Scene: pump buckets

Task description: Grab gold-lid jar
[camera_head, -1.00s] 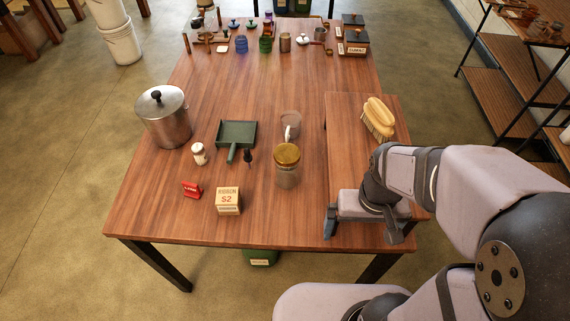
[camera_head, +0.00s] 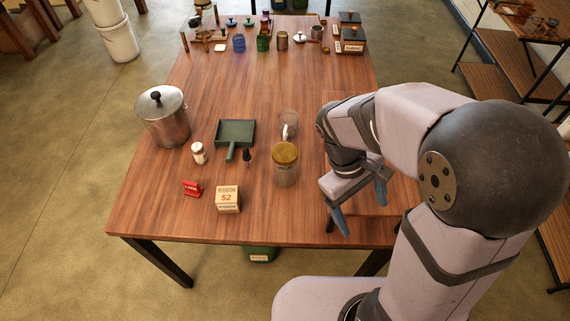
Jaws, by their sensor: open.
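The gold-lid jar (camera_head: 285,166) stands upright on the wooden table (camera_head: 180,210), right of centre near the front. Its body is clear glass and its round lid is gold. My gripper (camera_head: 358,218) is to the right of the jar and apart from it. Its two fingers are spread and point down toward the front of the table, with nothing between them.
A steel pot (camera_head: 166,118), shaker (camera_head: 198,152) and red sign (camera_head: 192,188) stand farther left.

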